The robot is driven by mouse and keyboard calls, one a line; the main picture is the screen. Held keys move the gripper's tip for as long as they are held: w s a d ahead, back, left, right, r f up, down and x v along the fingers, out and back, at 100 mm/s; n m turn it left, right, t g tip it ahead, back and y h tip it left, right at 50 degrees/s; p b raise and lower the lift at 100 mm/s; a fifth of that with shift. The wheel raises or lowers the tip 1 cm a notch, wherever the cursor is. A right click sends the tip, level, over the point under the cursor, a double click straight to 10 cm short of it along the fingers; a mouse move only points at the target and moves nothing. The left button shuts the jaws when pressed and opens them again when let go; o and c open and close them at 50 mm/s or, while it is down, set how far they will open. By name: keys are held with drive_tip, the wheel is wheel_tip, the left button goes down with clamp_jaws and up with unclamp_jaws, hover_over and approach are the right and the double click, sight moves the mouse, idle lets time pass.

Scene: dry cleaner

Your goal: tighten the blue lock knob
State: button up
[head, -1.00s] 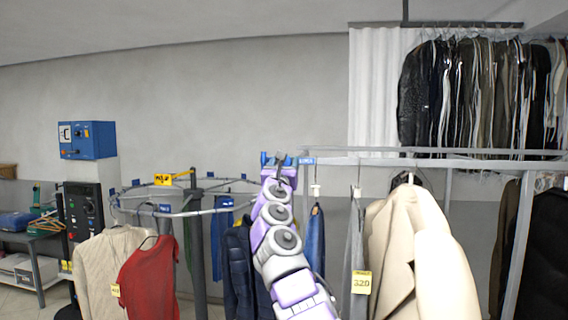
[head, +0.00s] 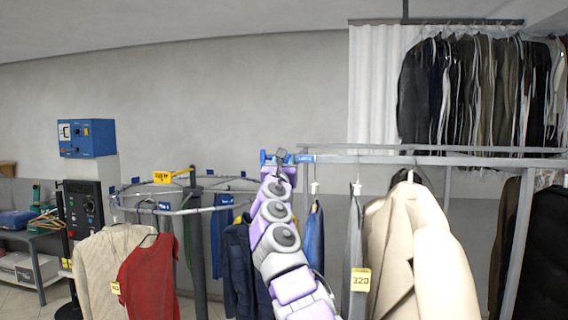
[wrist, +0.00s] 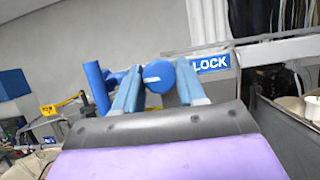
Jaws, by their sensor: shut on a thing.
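The blue lock knob (wrist: 158,76) is a round blue piece between the two fingers of my gripper (wrist: 158,88) in the wrist view. The gripper is shut on it, with one finger on each side. A blue sign reading LOCK (wrist: 209,64) is just right of the knob on the grey rail. In the head view my gripper (head: 279,158) is up at the left end of that rail, beside the small blue sign (head: 305,158). The knob cannot be told apart from the gripper there.
A grey rail (head: 420,160) runs right from the gripper, with a cream coat (head: 405,240) and a yellow 320 tag (head: 361,280) below. A round rack (head: 180,211) with a red garment (head: 150,275) stands left. A blue wall box (head: 88,138) is farther left.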

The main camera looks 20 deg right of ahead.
drive_tip(key=shift+w+a+r+m+g+h+p, duration=0.1)
drive_tip(key=shift+m+g+h+p, duration=0.25)
drive_tip(key=shift+m+g+p, duration=2.35)
drive_tip(key=shift+m+g+h+p, duration=0.3)
drive_tip(key=shift+m+p, duration=0.95)
drive_tip(key=shift+m, duration=3.4)
drive_tip(key=shift+w+a+r+m+g+h+p, duration=0.1)
drive_tip(key=shift+m+g+h+p, duration=0.35)
drive_tip(key=shift+m+g+p, duration=2.2)
drive_tip(key=shift+f+m+t+b, duration=0.15)
drive_tip(key=shift+m+t+b, duration=0.45)
drive_tip(key=shift+m+t, duration=0.6)
drive_tip(key=o, duration=1)
drive_tip(key=shift+s, duration=0.1)
